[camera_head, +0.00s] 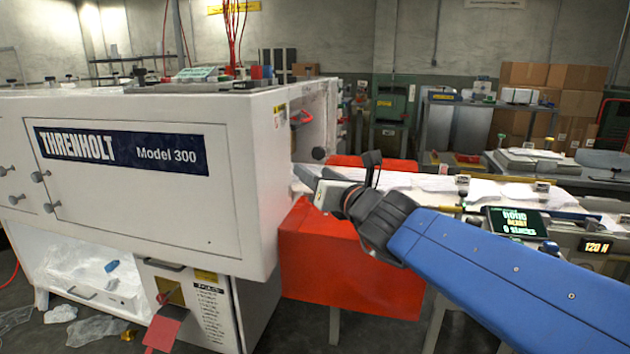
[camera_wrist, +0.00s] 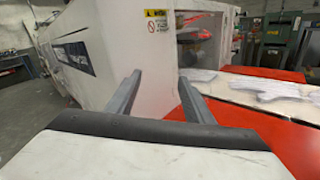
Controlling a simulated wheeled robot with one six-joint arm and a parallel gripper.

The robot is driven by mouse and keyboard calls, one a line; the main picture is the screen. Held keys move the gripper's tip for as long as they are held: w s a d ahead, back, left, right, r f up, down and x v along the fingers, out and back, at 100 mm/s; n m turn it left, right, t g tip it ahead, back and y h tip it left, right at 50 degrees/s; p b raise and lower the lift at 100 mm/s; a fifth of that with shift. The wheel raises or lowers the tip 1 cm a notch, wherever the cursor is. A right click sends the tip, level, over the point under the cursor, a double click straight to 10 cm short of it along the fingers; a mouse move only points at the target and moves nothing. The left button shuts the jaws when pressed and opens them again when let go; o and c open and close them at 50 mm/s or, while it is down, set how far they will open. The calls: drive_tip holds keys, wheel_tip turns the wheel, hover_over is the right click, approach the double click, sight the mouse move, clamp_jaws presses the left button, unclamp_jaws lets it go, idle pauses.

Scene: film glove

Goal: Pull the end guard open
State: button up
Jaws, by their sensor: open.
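The white machine (camera_head: 150,200) with a "THRENHOLT Model 300" label stands at the left of the head view. A red box-shaped panel (camera_head: 345,265) sits at its right end, under the belt; I take it for the end guard, but cannot be sure. Red surface (camera_wrist: 280,140) also shows at the right of the wrist view. My gripper (camera_head: 328,190) is in front of the machine's end corner, above the red panel. In the wrist view my gripper (camera_wrist: 160,82) has its two grey fingers apart, with the white end wall (camera_wrist: 155,50) beyond them. Nothing is seen between them. No handle is clear there.
A belt with white gloves (camera_head: 430,182) runs right from the machine's end opening. A display screen (camera_head: 515,222) and a "120 N" readout (camera_head: 597,247) stand along its near side. Cardboard boxes (camera_head: 550,90) are stacked behind. Plastic scraps (camera_head: 95,328) lie on the floor at left.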

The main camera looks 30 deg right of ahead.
drive_tip(key=shift+s+a, duration=1.05)
drive_tip(key=shift+s, duration=0.3)
